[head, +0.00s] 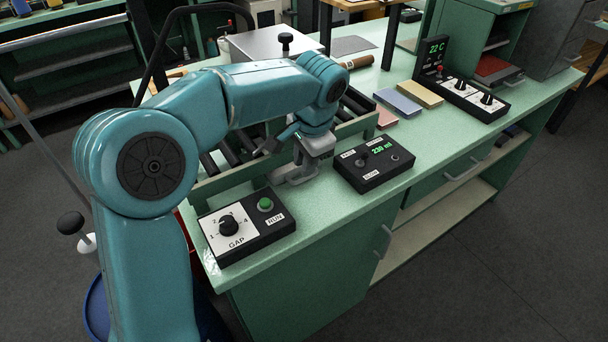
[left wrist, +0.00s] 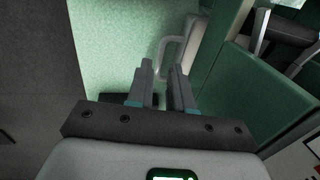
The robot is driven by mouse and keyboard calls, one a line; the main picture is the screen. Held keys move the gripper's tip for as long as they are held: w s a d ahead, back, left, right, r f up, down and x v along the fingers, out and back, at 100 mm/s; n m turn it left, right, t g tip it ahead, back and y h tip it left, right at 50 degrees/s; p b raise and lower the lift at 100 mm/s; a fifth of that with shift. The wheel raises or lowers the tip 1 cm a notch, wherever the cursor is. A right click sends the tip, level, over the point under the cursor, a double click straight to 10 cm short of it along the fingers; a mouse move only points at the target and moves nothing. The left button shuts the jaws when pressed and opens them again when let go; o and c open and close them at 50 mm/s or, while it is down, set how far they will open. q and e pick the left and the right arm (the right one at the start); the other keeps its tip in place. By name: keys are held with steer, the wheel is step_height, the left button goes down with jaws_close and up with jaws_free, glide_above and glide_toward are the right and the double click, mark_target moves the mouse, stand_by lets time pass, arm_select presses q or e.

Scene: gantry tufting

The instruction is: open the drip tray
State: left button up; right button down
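My left gripper (head: 292,176) hangs low over the green bench top, in front of the roller unit, between the two black control boxes. In the left wrist view my left gripper (left wrist: 163,72) has its two grey fingers a small gap apart. A pale grey looped handle (left wrist: 176,45) stands just past the fingertips, close to them and partly covered by them. Whether the fingers touch it cannot be told. No tray body shows clearly, so whether the handle belongs to the drip tray cannot be told. My right gripper is not in view.
A GAP control box (head: 245,228) with a dial and green button stands left of the gripper. A box with a green readout (head: 373,162) stands right of it. Dark rollers (head: 353,108) lie behind. Colored pads (head: 398,103) lie further right. The bench's front edge is near.

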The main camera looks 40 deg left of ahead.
mark_target(304, 180)
arm_select(q)
steer(key=f, duration=0.4)
steer(key=shift+w+a+f, duration=0.15)
steer(key=shift+w+a, duration=0.25)
steer(key=shift+f, duration=0.2)
steer(key=shift+s, duration=0.15)
jaws_close()
steer(key=shift+w+r, duration=0.15)
steer(key=shift+w, duration=0.05)
stand_by(0.5)
